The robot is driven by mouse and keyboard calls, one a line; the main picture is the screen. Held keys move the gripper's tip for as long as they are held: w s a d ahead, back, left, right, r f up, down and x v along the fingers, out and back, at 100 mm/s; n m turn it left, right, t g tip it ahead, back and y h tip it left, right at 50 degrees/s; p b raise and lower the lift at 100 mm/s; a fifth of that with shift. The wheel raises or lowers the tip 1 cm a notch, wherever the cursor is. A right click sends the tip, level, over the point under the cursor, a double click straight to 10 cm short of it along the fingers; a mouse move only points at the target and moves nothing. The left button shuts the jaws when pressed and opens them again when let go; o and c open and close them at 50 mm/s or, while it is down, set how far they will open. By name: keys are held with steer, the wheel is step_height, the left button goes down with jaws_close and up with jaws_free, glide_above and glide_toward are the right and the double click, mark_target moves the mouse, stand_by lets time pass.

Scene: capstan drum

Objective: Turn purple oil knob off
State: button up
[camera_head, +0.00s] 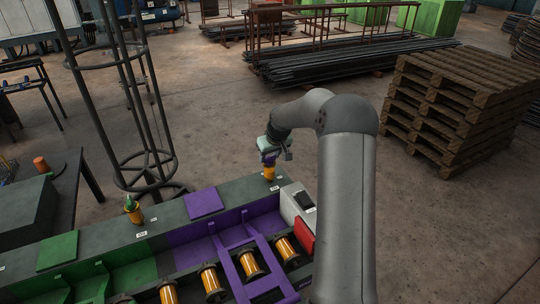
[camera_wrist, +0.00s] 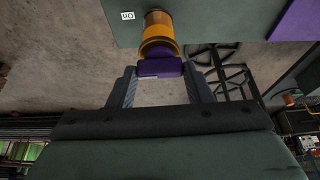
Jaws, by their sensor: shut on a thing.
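The purple oil knob (camera_wrist: 160,67) is a flat purple bar on top of an amber oil cup (camera_wrist: 158,30) in the wrist view. The cup stands on the dark green-grey machine beam. My gripper (camera_wrist: 160,72) is shut on the knob, with one finger at each end of the bar. In the head view my gripper (camera_head: 269,152) comes down on the knob from above, at the right end of the beam, over the amber cup (camera_head: 270,173). The knob is mostly hidden there. A small white label (camera_wrist: 127,15) sits beside the cup; its text is hard to read.
A second oil cup with a green knob (camera_head: 132,204) stands farther left on the beam. Purple bracket (camera_head: 250,262) and amber rollers (camera_head: 285,248) lie in front. A grey-red box (camera_head: 298,212) is close on the right. A tall round frame (camera_head: 140,165) stands behind left.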

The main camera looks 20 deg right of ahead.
steer(key=shift+d, duration=0.1)
steer(key=n+y, duration=0.1)
steer(key=n, duration=0.2)
steer(key=shift+d+n+y+b, duration=0.1)
steer(key=shift+n+y+b, duration=0.2)
steer(key=shift+n, duration=0.1)
steer(key=n, duration=0.2)
steer(key=n+g+y, duration=0.1)
steer(key=n, duration=0.2)
steer(key=shift+w+g+y, duration=0.15)
steer(key=shift+g+y, duration=0.15)
steer(key=n, duration=0.2)
steer(key=n+g+y, duration=0.1)
steer(key=n, duration=0.2)
steer(key=shift+w+d+r+g, duration=0.1)
steer(key=shift+g, duration=0.2)
steer(key=shift+n+g+p, duration=0.7)
steer(key=shift+n+p, duration=0.05)
steer(key=shift+n, duration=1.15)
steer(key=o, duration=1)
